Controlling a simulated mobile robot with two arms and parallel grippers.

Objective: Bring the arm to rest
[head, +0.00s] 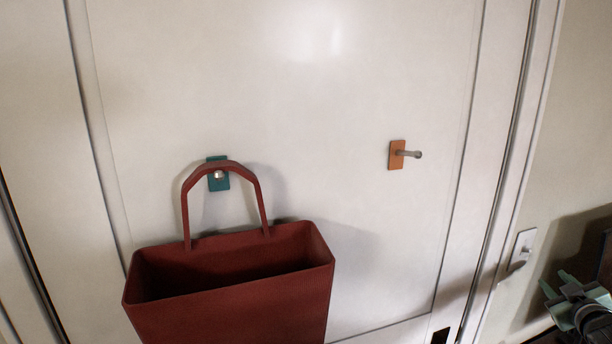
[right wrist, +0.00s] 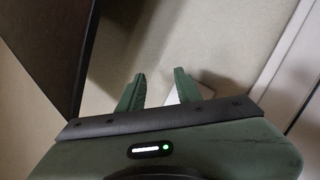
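My right gripper (head: 562,282) is at the lower right edge of the head view, low beside the wall and well away from the bag. In the right wrist view its two green fingers (right wrist: 158,84) stand apart with nothing between them. A dark red bag (head: 230,300) hangs by its handle from a peg on a teal plate (head: 217,186) on the white door. My left gripper is not in view.
An orange plate with a bare metal peg (head: 397,155) is on the door (head: 310,110) to the right of the bag. A light switch (head: 522,249) is on the wall (head: 575,130) near my right gripper. A dark object edge (right wrist: 95,40) shows in the right wrist view.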

